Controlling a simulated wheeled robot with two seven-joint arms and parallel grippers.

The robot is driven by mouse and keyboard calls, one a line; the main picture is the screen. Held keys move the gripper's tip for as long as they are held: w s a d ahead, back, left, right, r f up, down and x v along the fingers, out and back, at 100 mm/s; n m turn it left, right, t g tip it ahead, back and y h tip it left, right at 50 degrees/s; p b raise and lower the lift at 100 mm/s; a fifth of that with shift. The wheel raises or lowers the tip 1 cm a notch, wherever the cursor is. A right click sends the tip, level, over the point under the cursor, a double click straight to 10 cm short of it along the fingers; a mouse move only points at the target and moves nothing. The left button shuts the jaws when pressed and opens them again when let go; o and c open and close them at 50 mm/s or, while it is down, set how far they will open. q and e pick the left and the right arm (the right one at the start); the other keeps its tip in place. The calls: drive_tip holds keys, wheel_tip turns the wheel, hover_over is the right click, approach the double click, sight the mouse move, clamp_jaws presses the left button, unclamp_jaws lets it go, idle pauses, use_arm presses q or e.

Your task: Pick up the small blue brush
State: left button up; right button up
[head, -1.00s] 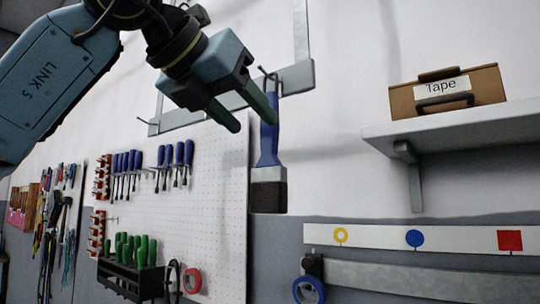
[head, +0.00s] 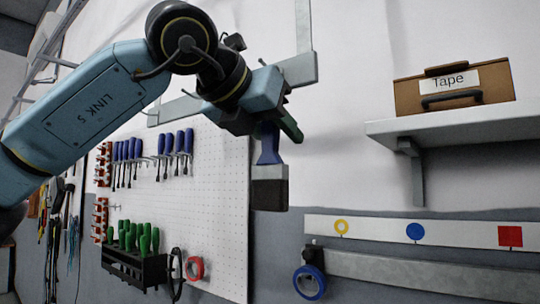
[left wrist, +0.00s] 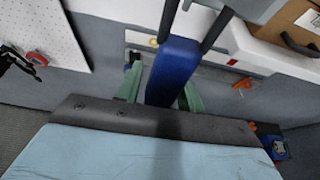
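The blue brush (head: 269,155) hangs upright on the wall with its dark bristles down. Its upper handle and its hook are hidden behind my left gripper in the head view. My left gripper (head: 283,128) is at the upper part of the handle. In the left wrist view the blue handle (left wrist: 173,68) stands between the two green fingers of my left gripper (left wrist: 160,92). A gap shows between the handle and the left finger, so the gripper looks open around it. The right finger is partly hidden by the handle. My right gripper is not in view.
A shelf (head: 450,126) with a cardboard box labelled Tape (head: 453,88) is to the right. A pegboard (head: 215,190) with blue and green screwdrivers is at the left. A blue tape roll (head: 310,283) hangs below right.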

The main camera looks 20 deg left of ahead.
use_arm(q)
drive_tip(key=c, duration=0.7)
drive_tip(key=shift+r, duration=0.1)
drive_tip(key=s+a+b, duration=0.3)
drive_tip(key=s, duration=0.5)
drive_tip(key=s+a+r+b, duration=0.1)
drive_tip(key=s+a+b, duration=0.1)
drive_tip(key=s, duration=0.7)
drive_tip(key=shift+a+r+b, duration=0.2)
drive_tip(key=shift+a+b, duration=0.2)
drive_tip(key=shift+a, duration=0.2)
